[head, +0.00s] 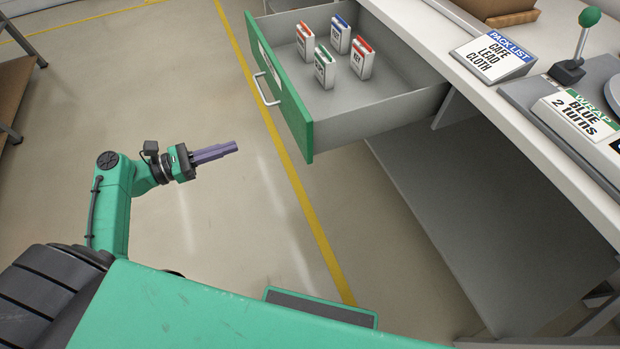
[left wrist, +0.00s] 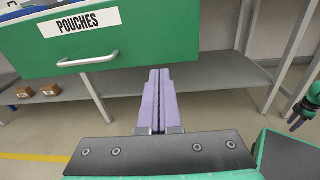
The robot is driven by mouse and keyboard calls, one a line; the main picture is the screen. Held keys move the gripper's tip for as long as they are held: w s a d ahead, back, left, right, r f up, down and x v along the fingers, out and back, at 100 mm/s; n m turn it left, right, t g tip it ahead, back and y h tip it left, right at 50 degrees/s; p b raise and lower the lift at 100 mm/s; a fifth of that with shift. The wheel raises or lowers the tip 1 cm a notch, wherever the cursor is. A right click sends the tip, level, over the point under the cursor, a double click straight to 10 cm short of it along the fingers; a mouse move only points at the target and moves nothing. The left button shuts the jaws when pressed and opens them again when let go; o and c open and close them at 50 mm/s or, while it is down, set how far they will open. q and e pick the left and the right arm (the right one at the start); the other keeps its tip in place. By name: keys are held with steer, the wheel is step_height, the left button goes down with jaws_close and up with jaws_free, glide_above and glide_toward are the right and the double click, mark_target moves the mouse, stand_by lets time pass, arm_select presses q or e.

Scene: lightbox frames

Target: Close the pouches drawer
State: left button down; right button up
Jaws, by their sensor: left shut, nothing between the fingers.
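The pouches drawer (head: 350,118) stands pulled out from the workbench, with several small packets inside. Its green front carries a pale metal handle (head: 266,90). In the left wrist view, the green front (left wrist: 150,45) shows a POUCHES label (left wrist: 89,21) and the handle (left wrist: 88,61). My left gripper (head: 236,147) is shut and empty, apart from the drawer, to the left of and below its front in the head view. Its purple fingers (left wrist: 159,72) point toward the drawer's lower edge in the left wrist view. What appears to be my right gripper (left wrist: 294,122) shows small at the right edge; its jaws are unclear.
The white bench top (head: 505,115) holds a PACK LIST sign (head: 494,58), a WRAP sign (head: 578,116) and a green-knobbed lever (head: 583,38). A grey lower shelf (head: 480,220) lies under the bench. Open floor surrounds my left gripper, with a yellow line (head: 318,232) across it.

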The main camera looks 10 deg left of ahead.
arm_select(q)
steer(key=d+r+h, duration=0.1)
steer(key=r, duration=0.1)
glide_toward(295, 124)
steer(key=x, duration=0.7)
steer(key=shift+r+p, duration=0.15)
steer(key=shift+p, duration=0.2)
arm_select(e)
steer(key=shift+w+a+f, duration=0.15)
steer(key=shift+w+a, duration=0.4)
arm_select(q)
steer(key=shift+d, duration=0.1)
